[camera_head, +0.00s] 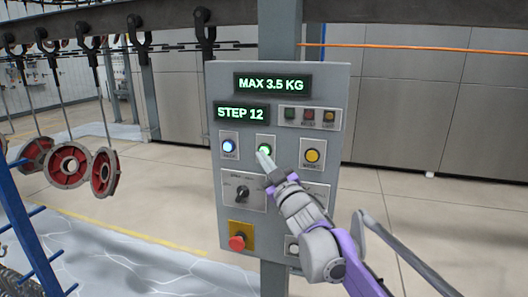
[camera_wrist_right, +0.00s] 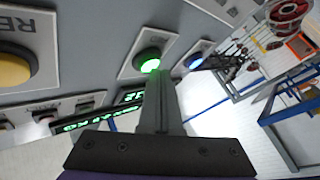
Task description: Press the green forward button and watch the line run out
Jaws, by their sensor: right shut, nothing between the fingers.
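The grey control panel (camera_head: 285,90) stands upright on a post. Its green button (camera_head: 265,149) is lit and sits between a blue-lit button (camera_head: 229,146) and a yellow button (camera_head: 312,155). My right gripper (camera_head: 263,156) is shut and empty, its tips at the lower edge of the green button. In the right wrist view the green button (camera_wrist_right: 150,60) glows right at the end of the shut fingers (camera_wrist_right: 155,78); I cannot tell whether they touch or press it. The panel's displays read "MAX 3.5 KG" and "STEP 12" (camera_head: 241,113). My left gripper is not in view.
A red stop button (camera_head: 237,242) on a yellow plate and a rotary selector (camera_head: 242,192) sit lower on the panel. An overhead rail (camera_head: 150,18) carries hooks, with several red-and-grey wheels (camera_head: 67,165) hanging at left. A blue rack (camera_head: 22,225) stands at the left edge.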

